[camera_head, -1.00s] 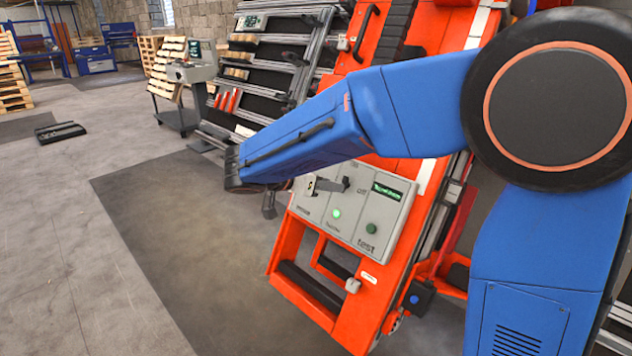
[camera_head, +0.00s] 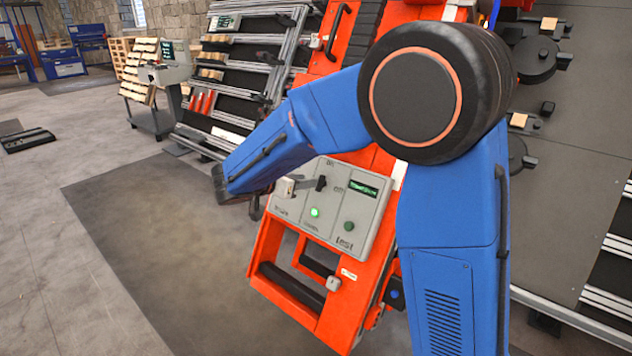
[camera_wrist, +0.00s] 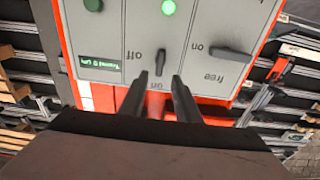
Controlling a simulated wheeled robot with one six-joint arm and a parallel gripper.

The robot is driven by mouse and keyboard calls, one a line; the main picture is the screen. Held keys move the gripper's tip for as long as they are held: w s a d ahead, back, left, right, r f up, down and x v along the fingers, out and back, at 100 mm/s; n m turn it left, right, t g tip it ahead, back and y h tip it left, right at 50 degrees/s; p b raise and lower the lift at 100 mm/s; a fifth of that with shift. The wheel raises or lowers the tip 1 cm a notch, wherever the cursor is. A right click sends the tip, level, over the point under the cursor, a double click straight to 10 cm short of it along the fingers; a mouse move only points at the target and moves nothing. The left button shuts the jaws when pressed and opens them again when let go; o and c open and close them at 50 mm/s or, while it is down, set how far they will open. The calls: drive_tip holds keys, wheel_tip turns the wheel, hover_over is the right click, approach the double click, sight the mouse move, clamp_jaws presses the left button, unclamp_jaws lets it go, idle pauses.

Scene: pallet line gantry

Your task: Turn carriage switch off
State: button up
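The grey control panel (camera_wrist: 200,25) appears upside down in the wrist view. Its middle switch (camera_wrist: 160,62) has a dark lever, in line with the "on" mark nearest my gripper; "off" is printed to its left. My gripper (camera_wrist: 160,78) is open, with its two dark fingers apart. The lever's end lies between or just beyond the fingertips; contact cannot be told. A second switch (camera_wrist: 232,53), with "on" and "free" printed beside it, is turned sideways. In the head view the panel (camera_head: 335,225) is partly behind my arm, and the gripper is not clear.
The panel carries a lit green lamp (camera_wrist: 168,7), a dark green button (camera_wrist: 93,4) and a green display (camera_wrist: 100,63). It sits on an orange frame (camera_head: 300,300). A rack with metal rails (camera_head: 240,75) stands behind.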

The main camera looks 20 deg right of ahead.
sight(316, 189)
drive_tip(key=x, duration=0.6)
drive_tip(key=shift+w+d+f, duration=0.15)
drive_tip(key=shift+d+f, duration=0.05)
drive_tip(key=shift+d, duration=0.1)
clamp_jaws()
